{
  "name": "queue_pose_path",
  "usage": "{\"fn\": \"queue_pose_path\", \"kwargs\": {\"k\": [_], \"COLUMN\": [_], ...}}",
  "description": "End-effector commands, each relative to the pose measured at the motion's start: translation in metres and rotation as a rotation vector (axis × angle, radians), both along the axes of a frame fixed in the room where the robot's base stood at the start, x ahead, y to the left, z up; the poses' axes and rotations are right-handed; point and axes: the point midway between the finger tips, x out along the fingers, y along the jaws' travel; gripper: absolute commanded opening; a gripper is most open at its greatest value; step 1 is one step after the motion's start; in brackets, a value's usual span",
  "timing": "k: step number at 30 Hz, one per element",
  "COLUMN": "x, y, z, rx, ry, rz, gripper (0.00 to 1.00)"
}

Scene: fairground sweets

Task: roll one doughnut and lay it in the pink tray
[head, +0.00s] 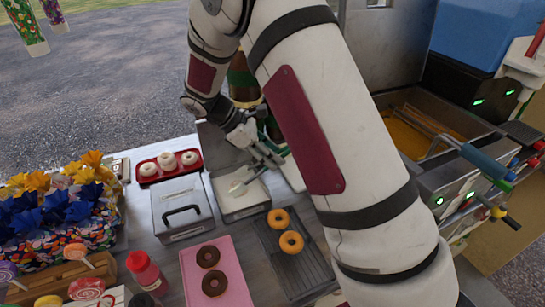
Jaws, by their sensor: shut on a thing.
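The pink tray (232,262) lies at the front middle, with two chocolate doughnuts (208,256) on it. Two plain golden doughnuts (291,242) lie on the dark ribbed rack (313,272) to its right. An open metal box (247,211) with white contents stands behind the rack. My gripper (263,151) is low at the back of this box, partly hidden by my arm. It is shut on a pale utensil (250,180) that slants down into the box, its lower end pale and lumpy. I cannot make out its exact shape, or whether a doughnut is at its end.
A closed metal box (181,204) with a black handle stands left of the open one. A red tray (148,179) of white doughnuts is behind it. A red bottle (146,272) stands left of the pink tray. A fryer (425,133) is at right; wrapped sweets (62,215) crowd the left.

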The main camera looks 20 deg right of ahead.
Motion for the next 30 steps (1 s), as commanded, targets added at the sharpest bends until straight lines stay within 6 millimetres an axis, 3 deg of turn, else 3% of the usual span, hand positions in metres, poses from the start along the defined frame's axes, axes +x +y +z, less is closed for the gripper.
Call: {"fn": "queue_pose_path", "kwargs": {"k": [19, 30], "x": [-0.001, 0.0], "y": [0.0, 0.0], "z": [0.072, 0.081], "rx": [0.0, 0.0], "ry": [-0.001, 0.001], "rz": [-0.001, -0.001], "gripper": [0.34, 0.34]}}
